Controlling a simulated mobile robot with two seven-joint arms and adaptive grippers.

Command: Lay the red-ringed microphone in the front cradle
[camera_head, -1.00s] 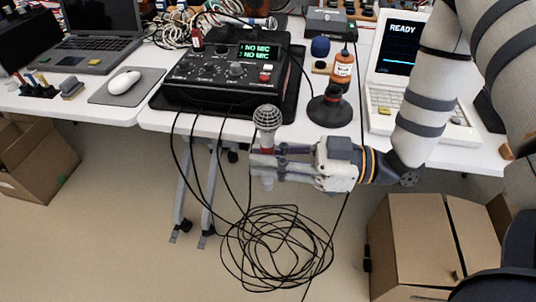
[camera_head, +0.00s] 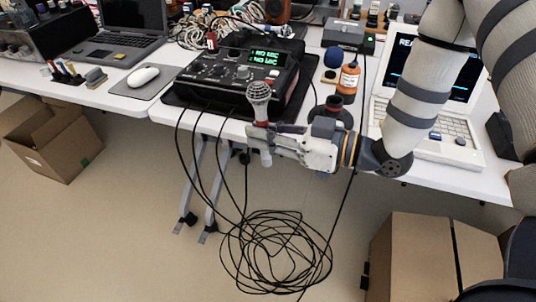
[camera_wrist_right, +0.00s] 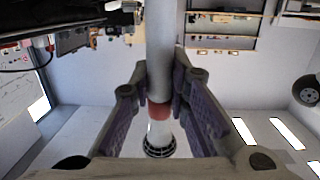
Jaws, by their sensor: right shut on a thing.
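The red-ringed microphone (camera_head: 259,92) has a silver mesh head and a pale handle. My right gripper (camera_head: 262,140) is shut on its handle and holds it nearly upright, head up, at the front table edge by the mixer. In the right wrist view the microphone (camera_wrist_right: 160,40) runs between the fingers (camera_wrist_right: 160,95), with the red ring near the fingertips and the mesh head beyond. I cannot make out the front cradle for certain. My left gripper is not in view.
A laptop-like terminal (camera_head: 425,75) is farther right. Cables (camera_head: 275,250) lie coiled on the floor.

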